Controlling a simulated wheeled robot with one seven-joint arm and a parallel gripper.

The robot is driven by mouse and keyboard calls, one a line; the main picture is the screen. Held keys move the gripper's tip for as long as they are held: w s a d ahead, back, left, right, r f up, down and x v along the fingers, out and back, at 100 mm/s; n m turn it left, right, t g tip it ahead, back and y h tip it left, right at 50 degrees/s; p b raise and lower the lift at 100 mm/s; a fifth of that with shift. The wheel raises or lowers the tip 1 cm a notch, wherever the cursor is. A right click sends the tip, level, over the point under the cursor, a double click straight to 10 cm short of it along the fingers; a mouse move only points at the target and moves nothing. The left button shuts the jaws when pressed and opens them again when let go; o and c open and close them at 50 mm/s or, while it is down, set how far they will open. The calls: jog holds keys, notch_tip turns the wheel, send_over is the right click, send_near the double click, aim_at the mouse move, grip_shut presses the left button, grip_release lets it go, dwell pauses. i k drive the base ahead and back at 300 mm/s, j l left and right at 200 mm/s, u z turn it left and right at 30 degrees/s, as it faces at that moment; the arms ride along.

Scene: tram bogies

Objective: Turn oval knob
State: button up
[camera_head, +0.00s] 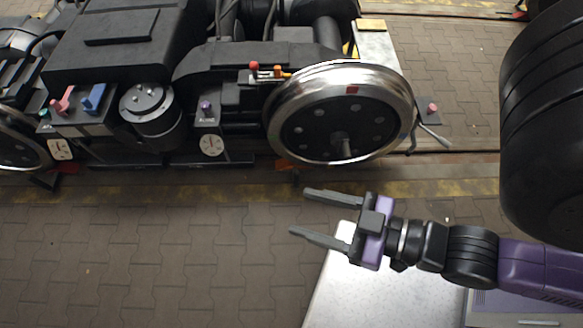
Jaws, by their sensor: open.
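A small purple knob (206,106) stands on a black box on the bogie, above a round white gauge (211,145). It looks rounded, but it is too small to tell if it is oval. A small pink-red knob (431,107) with a grey lever beside it sits right of the wheel, and a small teal knob (43,112) is at the far left. My gripper (298,212) is open and empty, its two grey fingers pointing left. It hangs over the paving in front of the bogie, below and right of the purple knob, touching nothing.
A large steel wheel (343,112) stands just above my gripper. Pink (63,101) and blue (95,98) levers are at the left, beside a black cylinder (150,108). Red and orange small handles (265,71) sit above the wheel. The paving at lower left is clear.

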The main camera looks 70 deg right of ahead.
aim_at(432, 108)
jog(key=k+j+z, duration=0.2)
jog(key=k, duration=0.2)
jog(key=k+j+z, duration=0.2)
jog(key=k, duration=0.2)
jog(key=z, duration=1.85)
jog(key=i, duration=0.75)
jog(key=j, duration=0.1)
